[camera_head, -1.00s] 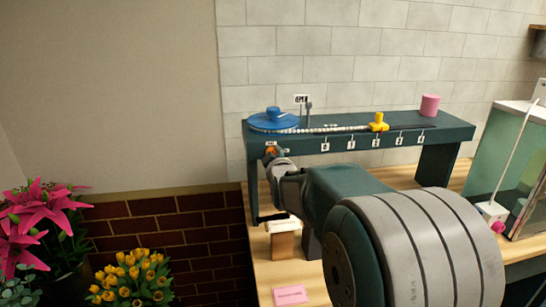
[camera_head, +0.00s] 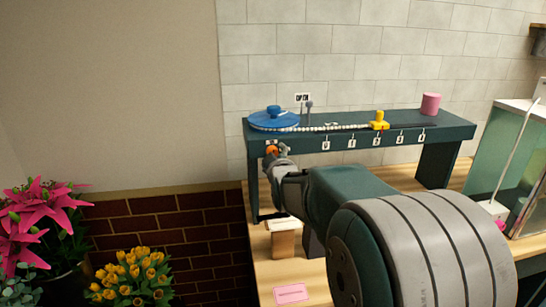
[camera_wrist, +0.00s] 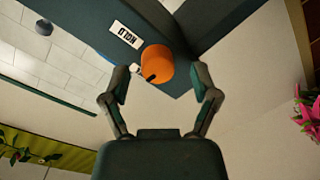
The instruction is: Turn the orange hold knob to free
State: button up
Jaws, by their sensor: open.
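The orange hold knob (camera_wrist: 158,63) is on the dark green front face of the station (camera_wrist: 200,25), next to a white label reading HOLD (camera_wrist: 125,34) that appears upside down in the wrist view. The knob has a dark pointer mark at its edge. My gripper (camera_wrist: 160,85) is open, with one finger on each side and slightly short of the knob; I see no contact. In the head view the knob (camera_head: 271,149) shows small at the station's left end, partly hidden by my gripper (camera_head: 276,160).
On the station top are a blue disc (camera_head: 273,118), a white beaded strip (camera_head: 330,127), a yellow slider (camera_head: 379,121) and a pink cylinder (camera_head: 430,103). A glass tank (camera_head: 510,165) is at right, flowers (camera_head: 130,277) at left.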

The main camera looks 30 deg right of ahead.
jog(key=f+v, duration=0.1)
jog(key=v, duration=1)
jog(key=shift+r, duration=0.4)
